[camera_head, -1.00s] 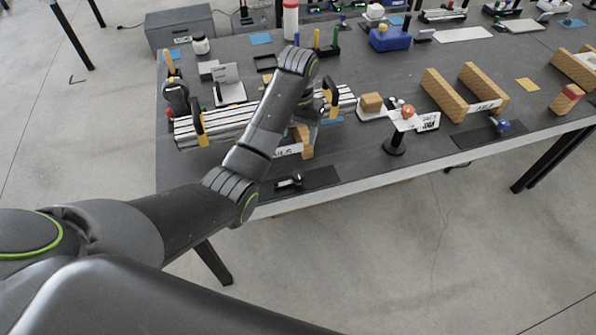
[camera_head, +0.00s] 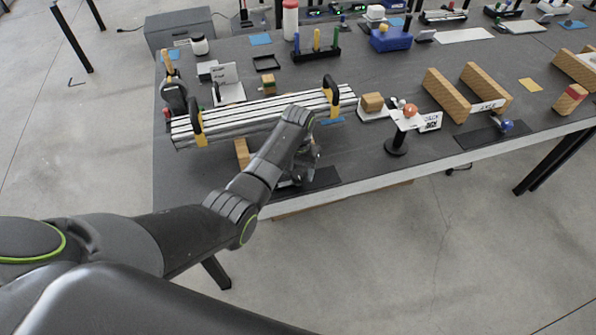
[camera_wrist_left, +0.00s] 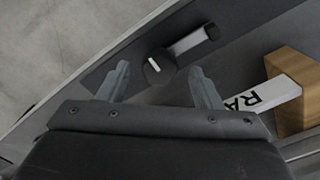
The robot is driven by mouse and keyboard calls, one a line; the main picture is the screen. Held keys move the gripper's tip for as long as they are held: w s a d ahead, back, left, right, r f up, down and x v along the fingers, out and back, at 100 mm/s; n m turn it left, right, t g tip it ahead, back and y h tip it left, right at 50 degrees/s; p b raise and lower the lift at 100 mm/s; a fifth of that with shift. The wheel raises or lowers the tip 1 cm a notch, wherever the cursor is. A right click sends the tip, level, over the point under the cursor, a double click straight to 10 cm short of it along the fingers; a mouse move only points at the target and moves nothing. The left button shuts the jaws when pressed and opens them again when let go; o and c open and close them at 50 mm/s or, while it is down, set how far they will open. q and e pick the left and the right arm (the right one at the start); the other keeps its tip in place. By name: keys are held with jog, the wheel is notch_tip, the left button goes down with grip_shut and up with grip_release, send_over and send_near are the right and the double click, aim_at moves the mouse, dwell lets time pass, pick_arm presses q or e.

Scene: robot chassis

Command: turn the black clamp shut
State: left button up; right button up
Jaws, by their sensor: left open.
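The black clamp (camera_wrist_left: 158,70) shows in the left wrist view as a dark round knob with a white mark. A silver bar (camera_wrist_left: 190,43) runs from it to a small black end piece. My left gripper (camera_wrist_left: 159,82) is open, its two fingers on either side of the knob in the picture, with nothing held; whether they touch it I cannot tell. In the head view my left gripper (camera_head: 307,163) is over the dark mat (camera_head: 322,179) at the table's front edge, and my arm mostly hides the clamp. My right gripper is not in view.
A silver rail (camera_head: 255,112) with black-and-yellow end pieces lies behind the gripper. A wooden block (camera_wrist_left: 295,75) with a white label is close at right in the wrist view. A small stand with a red ball (camera_head: 409,110) is to the right.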

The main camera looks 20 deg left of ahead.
pick_arm(q)
jog(key=shift+f, duration=0.55)
grip_shut()
